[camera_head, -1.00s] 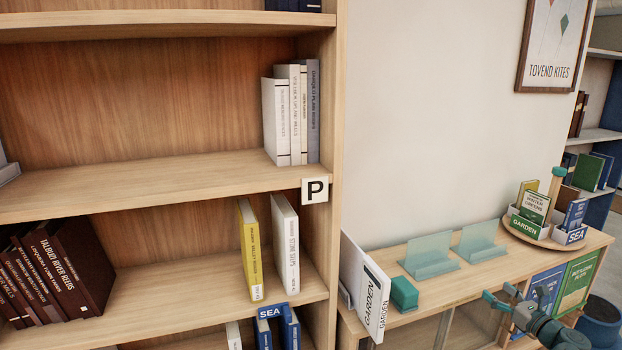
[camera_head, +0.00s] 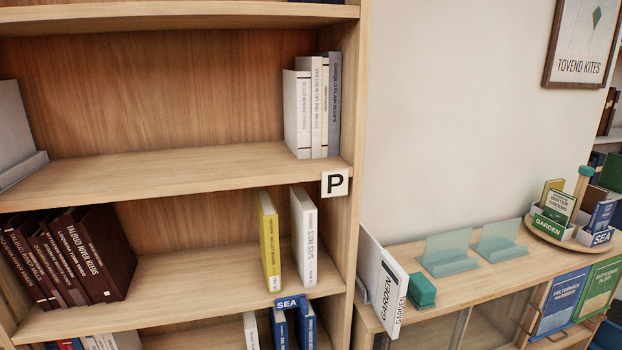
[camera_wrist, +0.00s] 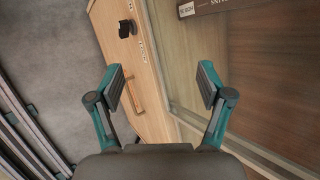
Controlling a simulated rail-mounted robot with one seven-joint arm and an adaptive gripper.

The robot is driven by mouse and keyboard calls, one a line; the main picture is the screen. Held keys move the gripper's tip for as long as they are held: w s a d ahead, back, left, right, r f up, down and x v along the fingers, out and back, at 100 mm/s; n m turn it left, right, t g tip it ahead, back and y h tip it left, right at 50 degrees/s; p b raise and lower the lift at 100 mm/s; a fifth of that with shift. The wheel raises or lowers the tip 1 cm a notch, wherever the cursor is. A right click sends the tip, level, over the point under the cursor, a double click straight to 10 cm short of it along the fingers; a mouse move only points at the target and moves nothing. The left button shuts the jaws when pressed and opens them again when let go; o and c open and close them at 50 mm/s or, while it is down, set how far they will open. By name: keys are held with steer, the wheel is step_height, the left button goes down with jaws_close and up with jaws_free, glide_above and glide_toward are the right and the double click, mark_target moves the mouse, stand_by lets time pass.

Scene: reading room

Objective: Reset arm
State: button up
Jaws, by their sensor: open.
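My gripper (camera_wrist: 161,88) shows in the wrist view with its two teal and dark fingers spread wide and nothing between them. Beyond the fingers are a light wooden panel with a bar handle (camera_wrist: 134,94) and a dark knob-like piece (camera_wrist: 126,28). A glazed cabinet front (camera_wrist: 240,80) lies to the right of them. I cannot tell the exact distance to these surfaces. My gripper does not show in the head view now.
The bookcase (camera_head: 190,165) holds white, yellow and dark red books. The low cabinet top (camera_head: 455,285) bears teal bookends (camera_head: 448,256), a green block (camera_head: 421,291), a white GARDEN book (camera_head: 388,296) and a round tray (camera_head: 548,238) of small books. Grey floor (camera_wrist: 60,45) shows in the wrist view.

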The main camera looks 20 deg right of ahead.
steer(key=s+a+f+n+g, duration=0.2)
steer(key=a+f+n+g, duration=0.15)
steer(key=a, duration=0.35)
steer(key=s+a+f+n+g+y, duration=0.1)
steer(key=s+a+f+n+g, duration=0.15)
steer(key=a+f, duration=0.4)
steer(key=s+a+f+n+g, duration=0.2)
steer(key=a+f+n, duration=0.15)
steer(key=a, duration=0.55)
steer(key=s+a+f+n+g+h, duration=0.2)
steer(key=s+a+n, duration=0.3)
steer(key=s+a, duration=0.3)
steer(key=s+a+f+n+g+h, duration=0.2)
steer(key=s+a+f+n+g, duration=0.2)
steer(key=s+a, duration=0.5)
steer(key=shift+s+a+f+n, duration=0.3)
steer(key=shift+a+f+n, duration=0.1)
steer(key=shift+a+n, duration=0.25)
